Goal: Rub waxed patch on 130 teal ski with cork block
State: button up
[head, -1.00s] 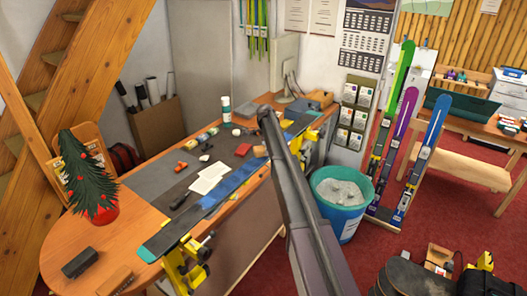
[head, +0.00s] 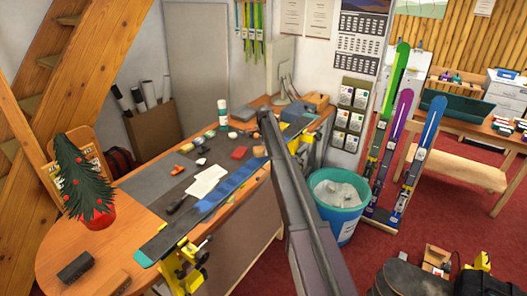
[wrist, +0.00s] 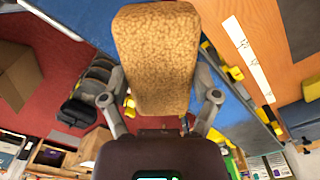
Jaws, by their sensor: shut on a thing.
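A long dark ski with a teal tip (head: 146,257) and a blue stretch (head: 232,184) lies lengthwise along the bench's front edge, on yellow vises. The number on it is not readable. In the wrist view, my gripper (wrist: 160,82) is shut on a tan, speckled cork block (wrist: 155,45), one finger on each side. The blue ski surface (wrist: 228,112) shows behind the block. I cannot tell whether the block touches it. In the head view my arm crosses in front of the ski's far half, and the gripper and block are hidden. The waxed patch cannot be made out clearly.
A yellow vise (head: 184,268) stands under the near end of the ski. A blue bin (head: 342,218) stands on the floor right of my arm.

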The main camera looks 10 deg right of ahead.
jog(key=shift+w+d, duration=0.65)
jog(key=shift+d, duration=0.05)
jog(key=shift+w+d, duration=1)
jog(key=shift+d, duration=0.05)
jog(key=shift+w+d, duration=0.1)
jog(key=shift+w+d, duration=1)
jog(key=shift+w, duration=0.05)
jog(key=shift+d, duration=0.1)
jog(key=shift+w+d, duration=1)
jog(key=shift+w+d, duration=0.1)
jog(key=shift+w+d, duration=1)
jog(key=shift+w, duration=0.05)
